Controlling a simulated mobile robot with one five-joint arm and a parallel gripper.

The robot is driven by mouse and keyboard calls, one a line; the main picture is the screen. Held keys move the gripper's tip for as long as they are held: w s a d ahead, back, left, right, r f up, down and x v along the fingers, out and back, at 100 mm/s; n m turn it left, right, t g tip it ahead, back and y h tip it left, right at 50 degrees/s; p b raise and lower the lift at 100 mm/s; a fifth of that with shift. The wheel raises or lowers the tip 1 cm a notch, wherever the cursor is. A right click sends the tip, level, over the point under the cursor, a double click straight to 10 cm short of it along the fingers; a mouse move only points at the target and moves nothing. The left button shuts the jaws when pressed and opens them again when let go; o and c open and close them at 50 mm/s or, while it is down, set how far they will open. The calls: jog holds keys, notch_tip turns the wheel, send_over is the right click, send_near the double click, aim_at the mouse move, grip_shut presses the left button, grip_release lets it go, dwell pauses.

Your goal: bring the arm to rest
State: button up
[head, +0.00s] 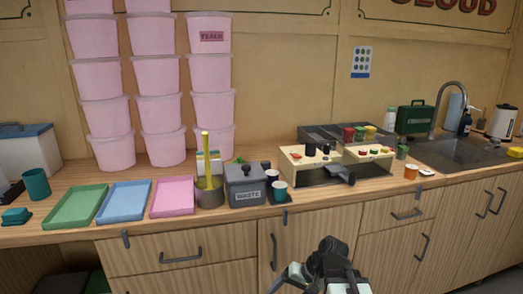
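My gripper (296,277) shows at the bottom middle of the head view, in front of the wooden drawers and below the counter's front edge. It appears apart from the counter and the things on it. Its fingers are small and partly cut off by the frame's lower edge, so I cannot tell whether it is open or shut. I see nothing clearly held in it.
The wooden counter (107,229) bears green (62,220), blue (124,203) and pink (172,196) trays, a grey waste bin (246,181) and a cream stand (300,172). Stacked pink tubs (160,110) stand behind. A sink (455,152) is at right. Space before the drawers looks free.

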jog(key=s+d+f+h+p, duration=0.25)
jog(key=d+h, duration=0.35)
jog(key=d, duration=0.3)
notch_tip(320, 180, up, 21)
jog(key=p, duration=1.9)
jog(key=shift+d+n+g, duration=0.15)
jog(key=shift+n+g, duration=0.25)
